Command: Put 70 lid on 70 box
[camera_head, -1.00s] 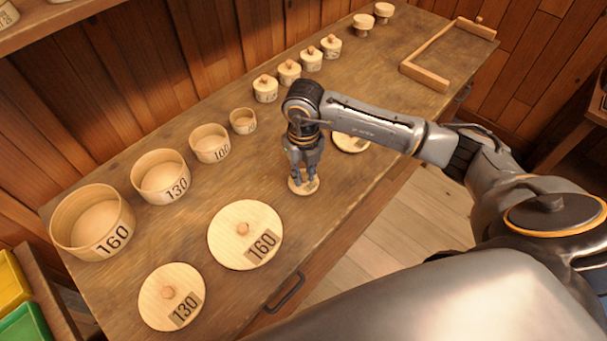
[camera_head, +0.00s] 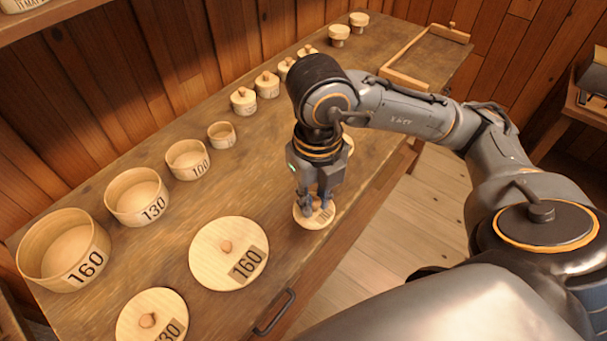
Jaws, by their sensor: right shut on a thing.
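The smallest open box (camera_head: 221,135) stands at the far end of the row of open wooden boxes; its label is too small to read, but its size order fits the 70 box. My right gripper (camera_head: 318,208) points down, shut on a small round wooden lid (camera_head: 303,217), probably the 70 lid; fingers hide its knob and part of its label. The lid is level, to the right of and nearer than the small box, seemingly above the table near its front edge. My left gripper is out of view.
Open boxes marked 160 (camera_head: 62,250), 130 (camera_head: 137,196) and 100 (camera_head: 187,159) line the table (camera_head: 175,240). Lids 160 (camera_head: 228,254) and 130 (camera_head: 152,318) lie in front. Another lid (camera_head: 348,144) is mostly hidden behind my gripper. Several lidded boxes (camera_head: 243,100) stand behind. A wooden frame (camera_head: 404,80) lies far right.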

